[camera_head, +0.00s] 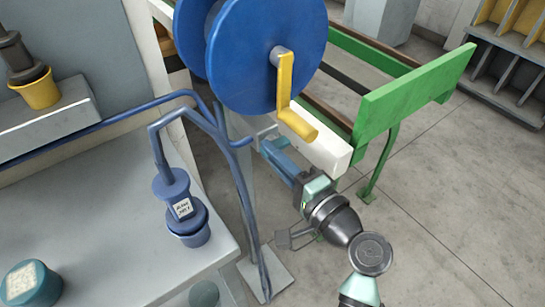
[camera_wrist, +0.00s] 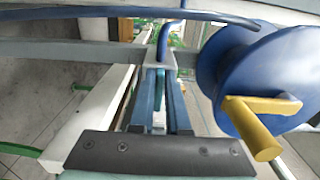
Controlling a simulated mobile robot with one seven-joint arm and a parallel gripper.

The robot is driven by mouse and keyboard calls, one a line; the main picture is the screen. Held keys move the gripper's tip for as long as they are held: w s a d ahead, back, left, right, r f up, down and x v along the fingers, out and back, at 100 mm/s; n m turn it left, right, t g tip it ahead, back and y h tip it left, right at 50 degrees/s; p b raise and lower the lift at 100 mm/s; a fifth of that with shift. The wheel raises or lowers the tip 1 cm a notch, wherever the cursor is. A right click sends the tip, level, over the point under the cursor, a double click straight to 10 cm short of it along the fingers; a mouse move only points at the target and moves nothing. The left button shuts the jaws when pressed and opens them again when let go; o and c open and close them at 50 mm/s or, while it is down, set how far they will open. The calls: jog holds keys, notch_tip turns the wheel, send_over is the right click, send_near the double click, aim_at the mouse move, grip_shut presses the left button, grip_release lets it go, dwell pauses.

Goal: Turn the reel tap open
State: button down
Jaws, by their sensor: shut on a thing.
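The blue hose reel (camera_head: 240,50) stands at top centre in the head view, with a yellow crank handle (camera_head: 290,100) on its near face. The reel also shows at right in the wrist view (camera_wrist: 225,75). My gripper (camera_head: 268,147) is just below the reel, beside the grey post. In the wrist view its two blue fingers (camera_wrist: 161,80) reach forward to the post. They are shut on a narrow teal piece between them, which looks like the tap's lever (camera_wrist: 160,76). A blue pipe (camera_wrist: 167,45) rises behind it. The fingers hide most of the tap in the head view.
A white beam (camera_head: 315,145) lies close beside my gripper, under the crank. A green bench frame (camera_head: 415,90) stands at right. The floor at lower right is clear.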

jog(key=shift+w+d, duration=0.15)
jog(key=shift+d, duration=0.3)
jog(key=c, duration=1)
grip_release()
jog(key=shift+o, duration=0.5)
jog(key=shift+a, duration=0.15)
jog(key=v, duration=1.3)
jog(key=shift+p, duration=0.3)
